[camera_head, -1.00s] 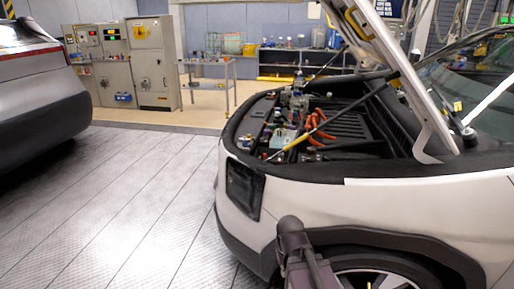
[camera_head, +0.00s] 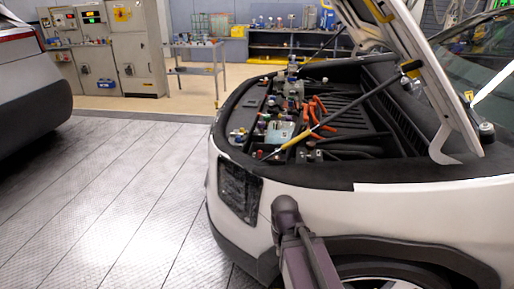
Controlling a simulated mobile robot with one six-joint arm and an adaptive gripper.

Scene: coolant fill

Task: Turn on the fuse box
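Grey electrical cabinets stand against the back wall at the upper left. The taller grey cabinet (camera_head: 143,62) has a yellow panel with a red knob (camera_head: 122,14) near its top and dark handles lower down. The frames do not show clearly which unit is the fuse box, or whether its switch is on or off. A shorter grey cabinet with lit red and green displays (camera_head: 91,15) adjoins it on the left. My gripper is not in view; only a dark purple-grey link of my arm shows at the bottom centre, in front of the white car's front wheel.
A white car (camera_head: 400,205) with its hood (camera_head: 425,75) raised fills the right, its engine bay (camera_head: 330,110) open. A silver car (camera_head: 25,75) stands at the left edge. The metal floor (camera_head: 110,195) between them is clear. A worktable (camera_head: 196,44) stands beside the cabinets.

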